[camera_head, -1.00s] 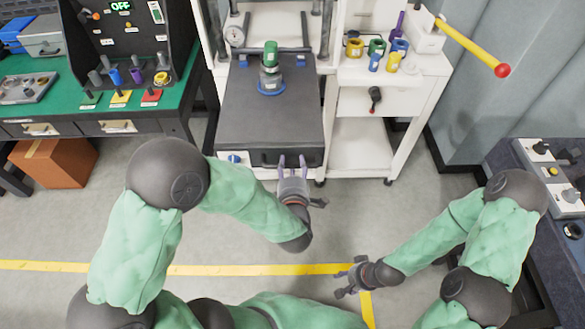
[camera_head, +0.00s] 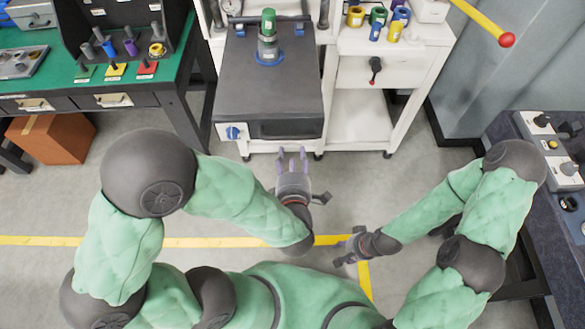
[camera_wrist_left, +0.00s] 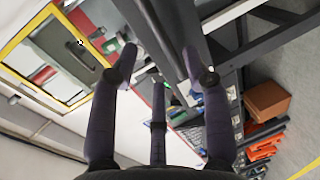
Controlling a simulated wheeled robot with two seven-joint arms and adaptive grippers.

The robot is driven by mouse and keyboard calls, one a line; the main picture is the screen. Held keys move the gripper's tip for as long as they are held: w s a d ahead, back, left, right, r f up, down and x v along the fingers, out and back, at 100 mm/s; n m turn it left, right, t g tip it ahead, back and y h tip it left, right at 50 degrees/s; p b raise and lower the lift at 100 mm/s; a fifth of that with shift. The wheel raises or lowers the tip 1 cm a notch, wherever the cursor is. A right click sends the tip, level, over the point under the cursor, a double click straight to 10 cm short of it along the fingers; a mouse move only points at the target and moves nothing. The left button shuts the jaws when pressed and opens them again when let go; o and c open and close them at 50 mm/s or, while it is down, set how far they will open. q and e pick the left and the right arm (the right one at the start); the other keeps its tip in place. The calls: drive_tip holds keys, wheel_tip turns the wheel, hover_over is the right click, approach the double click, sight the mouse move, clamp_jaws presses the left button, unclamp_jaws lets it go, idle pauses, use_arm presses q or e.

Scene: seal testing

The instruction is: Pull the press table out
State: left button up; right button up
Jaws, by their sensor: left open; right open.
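The press table (camera_head: 236,85) is a dark grey slab in the white press frame, its front edge projecting toward me. A green-topped fixture (camera_head: 268,38) stands upright on a blue ring at its back. Its front panel has a dark handle bar (camera_head: 285,129) and, to the left, a blue knob (camera_head: 233,132). My left gripper (camera_head: 291,156) is open and empty just in front of the handle, fingers pointing at it; I see a small gap. Its open fingers (camera_wrist_left: 156,75) also show in the left wrist view, with nothing between them. My right gripper (camera_head: 345,250) is open and empty above the floor.
A white cart (camera_head: 388,70) with drawer and coloured parts stands right of the press. A green-topped bench (camera_head: 75,85) stands at left, with a brown box (camera_head: 55,136) below. A dark console (camera_head: 560,170) is at far right. The floor (camera_head: 215,185) in front is clear.

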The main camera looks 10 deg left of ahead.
use_arm(q)
drive_tip(key=shift+v, duration=1.95)
